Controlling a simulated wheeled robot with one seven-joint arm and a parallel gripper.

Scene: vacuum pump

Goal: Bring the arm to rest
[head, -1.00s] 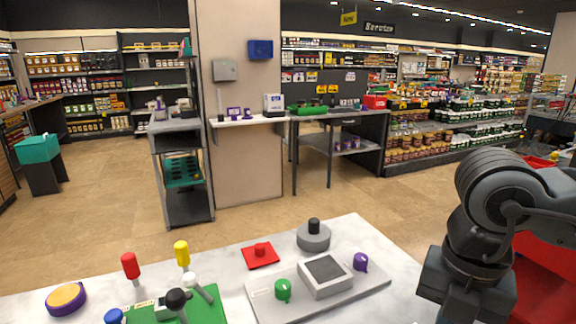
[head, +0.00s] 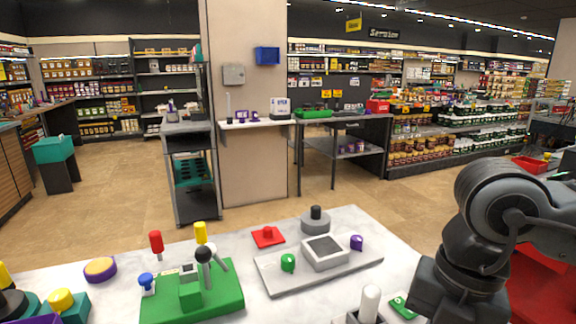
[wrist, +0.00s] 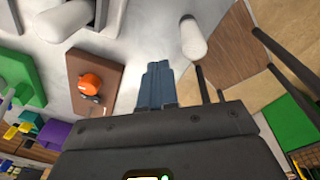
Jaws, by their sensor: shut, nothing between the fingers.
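My gripper (wrist: 157,88) shows in the wrist view with its two blue-grey fingers together and nothing between them. A pale post (wrist: 193,40) stands just right of the fingertips; I cannot tell whether they touch. A brown plate with an orange knob (wrist: 90,83) lies to the left, apart from the fingers. In the head view my arm is folded at the right edge, and the gripper itself is out of that picture.
A white table (head: 225,250) holds a green lever panel (head: 200,295), a grey control plate (head: 345,272), a red button plate (head: 267,237) and a white post (head: 369,303) near my arm. Open floor (head: 115,210) lies beyond the table, before a pillar and shelves.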

